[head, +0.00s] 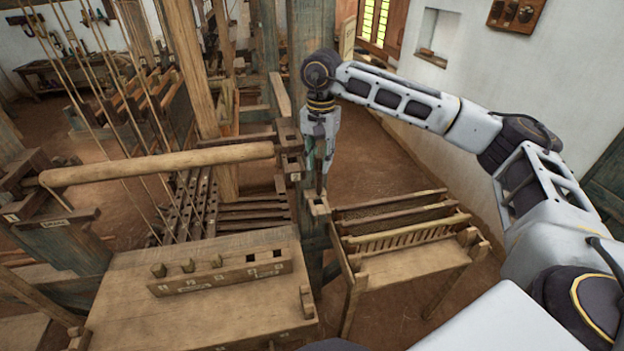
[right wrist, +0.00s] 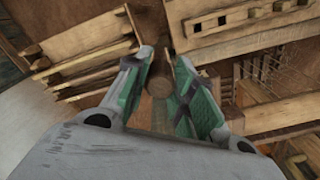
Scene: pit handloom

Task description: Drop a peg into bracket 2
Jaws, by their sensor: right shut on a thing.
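My right gripper (head: 319,170) points down beside the loom's post, shut on a wooden peg. The peg's round end (right wrist: 158,86) shows between the green finger pads in the right wrist view. In the head view its dark lower part (head: 319,186) hangs below the fingers. Another bracket (head: 290,163) is at the right end of the round beam (head: 160,164). My left gripper is out of view.
A peg block (head: 222,281) with several pegs and two empty square holes lies on the wooden bench (head: 120,310). A slatted rack (head: 410,262) stands close to the right of the bracket. The loom post (head: 312,60) rises close by. Open floor (head: 390,165) lies right.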

